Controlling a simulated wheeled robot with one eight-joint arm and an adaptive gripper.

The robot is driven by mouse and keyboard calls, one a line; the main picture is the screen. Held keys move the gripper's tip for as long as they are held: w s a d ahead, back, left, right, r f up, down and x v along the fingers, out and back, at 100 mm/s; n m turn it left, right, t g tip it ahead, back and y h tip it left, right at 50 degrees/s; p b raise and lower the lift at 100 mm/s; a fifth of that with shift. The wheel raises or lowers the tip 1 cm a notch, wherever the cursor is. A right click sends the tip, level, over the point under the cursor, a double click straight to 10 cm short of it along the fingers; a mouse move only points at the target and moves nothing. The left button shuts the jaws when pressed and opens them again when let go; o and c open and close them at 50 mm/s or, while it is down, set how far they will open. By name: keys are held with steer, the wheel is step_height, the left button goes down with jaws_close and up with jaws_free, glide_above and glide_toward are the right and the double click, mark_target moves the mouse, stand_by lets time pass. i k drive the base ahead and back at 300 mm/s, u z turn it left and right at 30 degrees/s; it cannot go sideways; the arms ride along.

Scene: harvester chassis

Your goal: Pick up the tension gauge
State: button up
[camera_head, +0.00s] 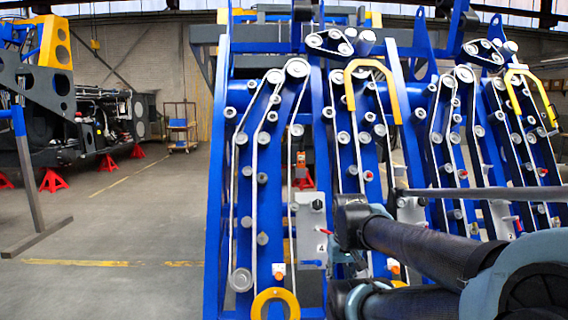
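I cannot clearly identify the tension gauge. A small orange device (301,160) shows between two blue uprights of the harvester chassis (217,190); it is too small to tell whether it is the gauge. A small orange-and-white item (279,271) sits low on the left belt unit, above a yellow ring (275,304). My dark arm links with grey-blue joints fill the lower right and hide the lower middle of the chassis. I see no gripper fingers in this view.
Several belt runs with pulleys (297,68) line the blue chassis. Small red handles (326,232) stick out from grey plates. Open concrete floor (130,240) lies to the left. Red stands (54,181), another machine and a cart (182,130) stand farther back.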

mark_target(301, 162)
steer(key=u, duration=0.1)
steer(key=i, duration=1)
steer(key=z, duration=0.05)
